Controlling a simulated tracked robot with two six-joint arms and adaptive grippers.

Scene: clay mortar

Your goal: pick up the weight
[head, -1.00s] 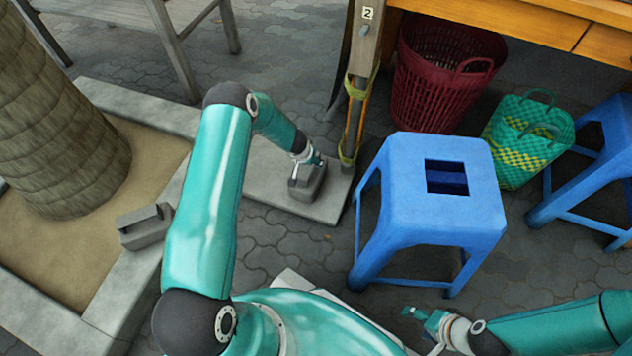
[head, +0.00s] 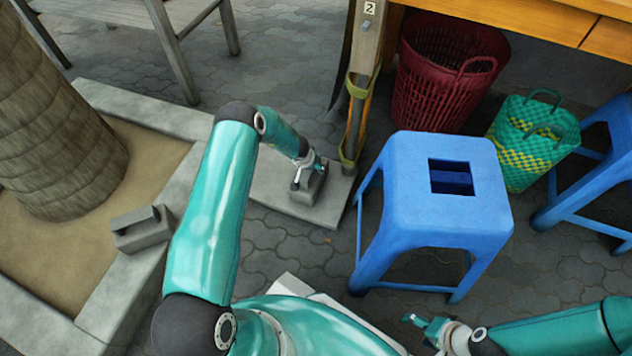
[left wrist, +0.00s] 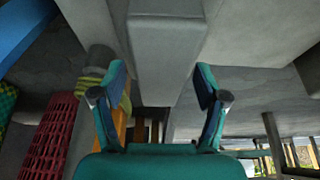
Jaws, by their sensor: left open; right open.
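A grey weight with a handle (head: 310,190) stands on the end of the concrete kerb. My left gripper (head: 307,169) is right over its top and hides part of the handle. In the left wrist view the fingers of the left gripper (left wrist: 163,92) are spread, with a grey block, the weight (left wrist: 167,50), showing between and beyond them. I cannot tell whether they touch it. A second, similar grey weight (head: 142,229) sits on the kerb at the left. My right gripper (head: 415,320) is open and empty at the bottom, in front of the blue stool.
The blue stool (head: 425,212) stands right of the kerb end. A wooden post (head: 358,90) rises just behind the weight. A red basket (head: 440,90) and a green woven bag (head: 525,160) are behind the stool. A tree trunk (head: 55,120) stands in the planter.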

